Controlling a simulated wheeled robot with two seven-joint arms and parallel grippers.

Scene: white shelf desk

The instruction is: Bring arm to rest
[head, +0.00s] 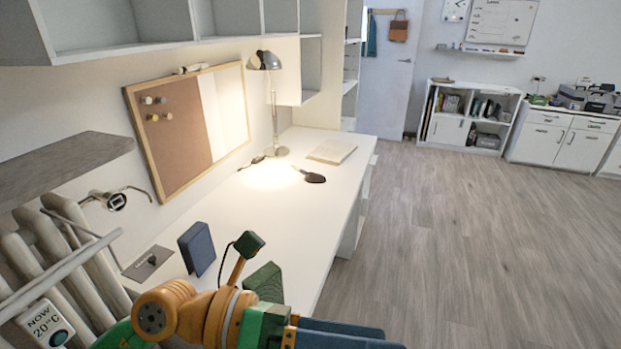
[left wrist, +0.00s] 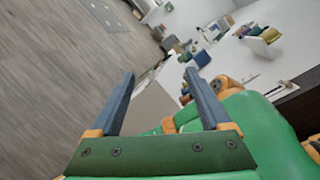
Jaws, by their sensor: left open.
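My left arm crosses the bottom of the head view in green and orange. Its gripper (head: 385,335) has two blue-grey fingers pointing right, over the floor beyond the white desk's (head: 312,222) front edge. In the left wrist view, the left gripper's fingers (left wrist: 158,82) stand well apart with nothing between them. Wooden floor and part of the desk show beyond them. My right gripper is not seen.
A blue block (head: 197,249) and a green block (head: 265,283) stand on the desk beside my arm. A lit lamp (head: 272,100), an open book (head: 332,151) and a dark flat object (head: 312,177) are farther back. A radiator (head: 45,255) is at left. Floor (head: 470,250) at right is clear.

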